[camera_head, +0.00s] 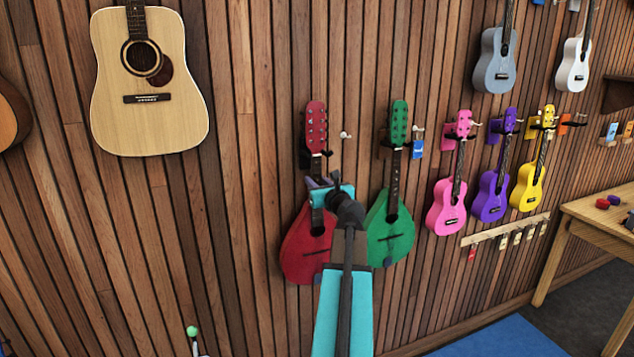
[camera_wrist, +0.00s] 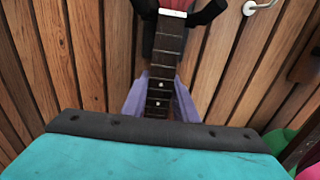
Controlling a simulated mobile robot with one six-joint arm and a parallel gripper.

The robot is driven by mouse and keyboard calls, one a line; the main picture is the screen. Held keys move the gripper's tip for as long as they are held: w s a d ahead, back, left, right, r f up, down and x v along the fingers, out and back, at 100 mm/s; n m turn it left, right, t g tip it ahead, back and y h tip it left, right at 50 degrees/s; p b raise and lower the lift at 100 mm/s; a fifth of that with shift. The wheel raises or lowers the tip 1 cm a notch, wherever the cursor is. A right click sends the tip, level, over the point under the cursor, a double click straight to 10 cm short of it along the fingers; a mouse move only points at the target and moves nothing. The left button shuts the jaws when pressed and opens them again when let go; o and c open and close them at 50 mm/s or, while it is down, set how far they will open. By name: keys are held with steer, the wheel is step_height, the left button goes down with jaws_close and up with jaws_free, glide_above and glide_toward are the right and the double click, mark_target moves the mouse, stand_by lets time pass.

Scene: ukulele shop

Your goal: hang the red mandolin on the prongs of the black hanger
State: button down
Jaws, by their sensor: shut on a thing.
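The red mandolin (camera_head: 306,247) is upright against the slatted wall, its red headstock (camera_head: 317,122) at the top. My gripper (camera_head: 319,189) is shut on its neck, just above the body; in the wrist view the pale purple fingers (camera_wrist: 160,92) sit on both sides of the fretboard (camera_wrist: 167,62). The black hanger (camera_head: 304,157) shows beside the neck just below the headstock. In the wrist view its dark prongs (camera_wrist: 204,13) lie on both sides of the neck near the white nut. Whether the headstock rests on the prongs I cannot tell. My arm hides part of the body's right side.
A green mandolin (camera_head: 391,230) hangs close on the right. Pink (camera_head: 447,205), purple (camera_head: 490,197) and yellow (camera_head: 529,185) ukuleles hang farther right. A white wall hook (camera_head: 346,135) is right of the red headstock. A large guitar (camera_head: 150,90) hangs at left, with bare wall between.

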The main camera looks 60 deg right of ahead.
steer(key=shift+f, duration=0.3)
stand_by(0.4)
steer(key=c, duration=1.3)
jaws_free()
steer(key=shift+c, duration=0.2)
steer(key=shift+f, duration=0.15)
steer(key=shift+s+a, duration=0.1)
steer(key=shift+a, duration=0.05)
steer(key=shift+v, duration=0.8)
steer(key=shift+s+a, duration=0.1)
steer(key=shift+a, duration=0.05)
steer(key=shift+v, duration=1.1)
